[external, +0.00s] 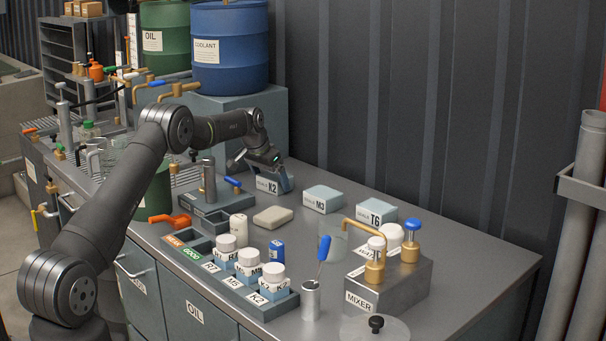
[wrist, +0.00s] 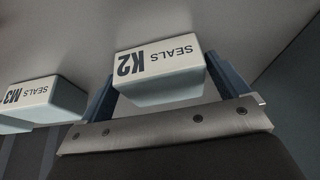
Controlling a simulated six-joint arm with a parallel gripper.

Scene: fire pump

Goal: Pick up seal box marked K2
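The K2 seal box (external: 268,186) is a pale blue-grey block with a white label, at the back of the bench. My gripper (external: 272,174) is down over it. In the wrist view, the K2 box (wrist: 160,62) sits between the two blue fingers of my gripper (wrist: 160,75), one on each side and very close to it. I cannot tell whether the fingers press on it or leave a thin gap. No clear lift off the bench shows. The M3 box (external: 322,199) stands to its right; it also shows at the left of the wrist view (wrist: 42,100).
The T6 box (external: 376,214) stands right of M3. A mixer block (external: 405,280) with brass fittings is at the front right. White jars stand in a tray (external: 285,303) at the front. A metal post fixture (external: 208,185) is left of K2. The dark wall (external: 400,100) rises behind.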

